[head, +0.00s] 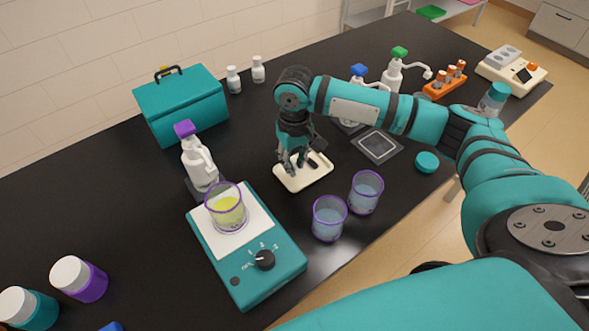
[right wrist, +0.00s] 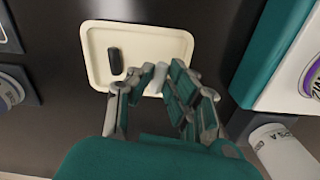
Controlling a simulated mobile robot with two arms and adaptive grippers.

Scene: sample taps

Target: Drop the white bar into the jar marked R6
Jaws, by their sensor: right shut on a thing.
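A cream tray (head: 292,187) lies on the black bench, and it also shows in the right wrist view (right wrist: 155,38). My right gripper (head: 296,166) reaches down over the tray. In the right wrist view its fingers (right wrist: 150,84) are shut on the white bar (right wrist: 159,74), which shows between the fingertips at the tray. A dark bar (right wrist: 115,61) lies apart from it in the tray. Purple-rimmed jars stand in the head view: one with yellow liquid (head: 228,211) on the teal stirrer, two with bluish contents (head: 329,219) (head: 366,193) on the bench. I cannot read an R6 mark. My left gripper is out of view.
The teal stirrer (head: 252,268) stands left of the two bench jars. A white dispenser bottle (head: 200,165) and a teal toolbox (head: 183,106) stand behind. A dark square pad (head: 377,146) and teal lid (head: 427,162) lie to the right.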

